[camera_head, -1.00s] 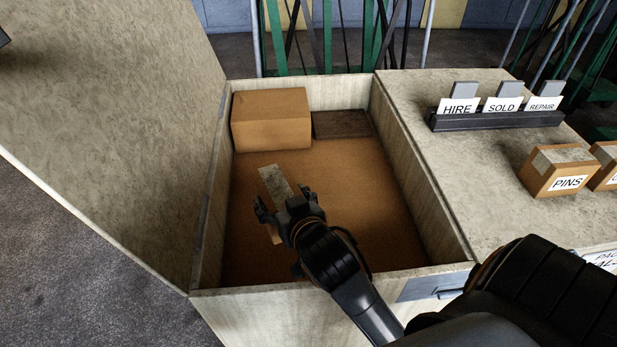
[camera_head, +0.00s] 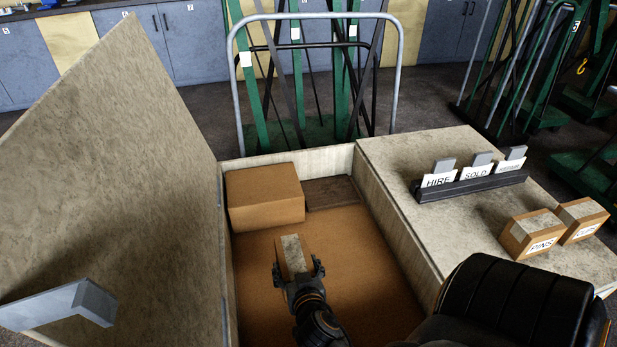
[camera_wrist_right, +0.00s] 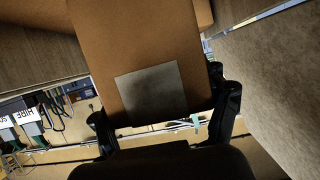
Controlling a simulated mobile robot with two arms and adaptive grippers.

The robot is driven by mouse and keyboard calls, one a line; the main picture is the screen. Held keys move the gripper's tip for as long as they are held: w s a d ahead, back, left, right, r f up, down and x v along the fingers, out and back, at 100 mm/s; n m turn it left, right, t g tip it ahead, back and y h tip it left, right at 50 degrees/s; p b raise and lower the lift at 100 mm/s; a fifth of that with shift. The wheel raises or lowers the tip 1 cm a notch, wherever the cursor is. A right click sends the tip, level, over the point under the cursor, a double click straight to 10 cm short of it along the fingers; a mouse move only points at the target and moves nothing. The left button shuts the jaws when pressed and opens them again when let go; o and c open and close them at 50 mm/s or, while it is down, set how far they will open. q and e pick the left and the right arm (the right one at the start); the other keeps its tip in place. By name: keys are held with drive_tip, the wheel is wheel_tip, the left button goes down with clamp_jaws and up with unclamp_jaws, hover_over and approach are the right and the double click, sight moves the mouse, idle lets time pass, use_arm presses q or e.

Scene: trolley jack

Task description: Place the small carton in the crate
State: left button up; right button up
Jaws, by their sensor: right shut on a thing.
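My right gripper (camera_head: 300,282) is shut on the small carton (camera_head: 293,254), a brown box with a grey tape patch on top. It holds the carton inside the open crate (camera_head: 400,232), over the brown floor of its front part. Whether the carton touches the floor I cannot tell. In the right wrist view the carton (camera_wrist_right: 140,45) fills the middle between the two fingers of my right gripper (camera_wrist_right: 165,108), with its grey patch facing the camera. My left gripper is not in view.
A larger brown carton (camera_head: 265,197) and a dark flat block (camera_head: 331,191) sit at the crate's back. The raised lid (camera_head: 120,180) stands at left. On the right top are a card holder (camera_head: 470,185) and a PINS carton (camera_head: 535,233). Floor right of my gripper is clear.

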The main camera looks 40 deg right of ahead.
drive_tip(key=w+d+f, duration=0.1)
drive_tip(key=d, duration=0.1)
drive_tip(key=w+d+f, duration=0.1)
drive_tip(key=w+d, duration=0.1)
drive_tip(key=w+d+f, duration=0.1)
drive_tip(key=d, duration=0.1)
drive_tip(key=shift+w+d+f+p, duration=0.1)
drive_tip(key=shift+w+d+p, duration=0.15)
drive_tip(key=shift+w+p, duration=0.15)
drive_tip(key=w+d+f+b, duration=0.1)
drive_tip(key=f, duration=0.2)
drive_tip(key=w+d+f+b, duration=0.1)
drive_tip(key=d+f, duration=0.1)
drive_tip(key=f, duration=0.1)
drive_tip(key=w+d+f+b, duration=0.1)
drive_tip(key=f, duration=0.2)
drive_tip(key=shift+w+d+f, duration=0.35)
drive_tip(key=shift+d+f, duration=0.05)
drive_tip(key=shift+f, duration=0.1)
drive_tip(key=o, duration=1.6)
drive_tip(key=shift+s, duration=0.1)
